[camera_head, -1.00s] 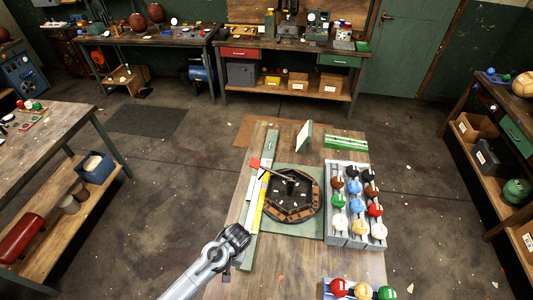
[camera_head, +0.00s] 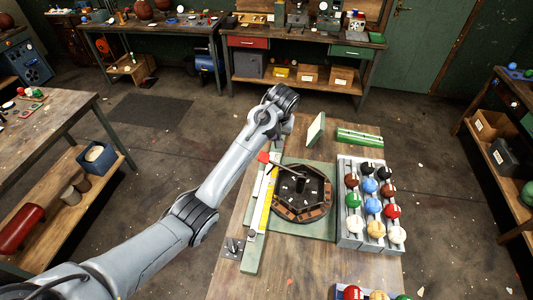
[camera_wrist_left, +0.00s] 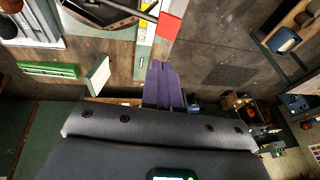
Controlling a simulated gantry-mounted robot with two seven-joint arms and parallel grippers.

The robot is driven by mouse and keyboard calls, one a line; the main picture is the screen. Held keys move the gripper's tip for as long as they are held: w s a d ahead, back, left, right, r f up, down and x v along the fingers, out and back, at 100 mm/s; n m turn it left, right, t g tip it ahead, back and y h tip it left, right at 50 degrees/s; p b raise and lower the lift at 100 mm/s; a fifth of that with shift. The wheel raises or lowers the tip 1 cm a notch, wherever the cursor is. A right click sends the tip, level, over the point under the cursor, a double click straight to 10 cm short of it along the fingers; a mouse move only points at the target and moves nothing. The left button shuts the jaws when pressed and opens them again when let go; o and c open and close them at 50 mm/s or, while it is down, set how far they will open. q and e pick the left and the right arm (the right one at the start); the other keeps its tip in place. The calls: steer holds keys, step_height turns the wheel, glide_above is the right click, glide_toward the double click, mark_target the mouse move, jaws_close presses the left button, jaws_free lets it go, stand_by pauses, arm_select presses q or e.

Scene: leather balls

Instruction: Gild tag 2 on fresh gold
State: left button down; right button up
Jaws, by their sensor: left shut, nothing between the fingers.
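My left gripper (camera_wrist_left: 162,72) is shut and empty, its purple fingers side by side in the left wrist view. In the head view my left arm reaches to the bench's far left edge; its fingers are hidden there. A dark octagonal fixture with brown segments (camera_head: 301,212) lies on a green mat (camera_head: 316,164). A red-ended tool (camera_head: 264,157) lies across its left side; its red end also shows in the left wrist view (camera_wrist_left: 170,26). A yellow strip (camera_head: 266,209) lies beside the fixture. I cannot make out tag 2 or the gold.
A grey rack (camera_head: 351,236) of several coloured balls stands right of the fixture. An upright green-edged board (camera_head: 316,129) and a green slotted tray (camera_head: 360,137) stand at the bench's far end. More balls (camera_head: 352,293) lie at the near edge. Open floor surrounds the bench.

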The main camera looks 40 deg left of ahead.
arm_select(q)
steer(key=shift+w+r, duration=0.1)
steer(key=shift+r, duration=0.15)
steer(key=p, duration=0.2)
glide_above(265, 156)
steer(key=d, duration=0.2)
steer(key=f, duration=1.1)
steer(key=shift+a+f, duration=0.25)
steer(key=shift+f, duration=0.1)
steer(key=shift+s+a+f+p, duration=0.25)
steer(key=shift+a+f+p, duration=0.05)
steer(key=shift+f, duration=0.4)
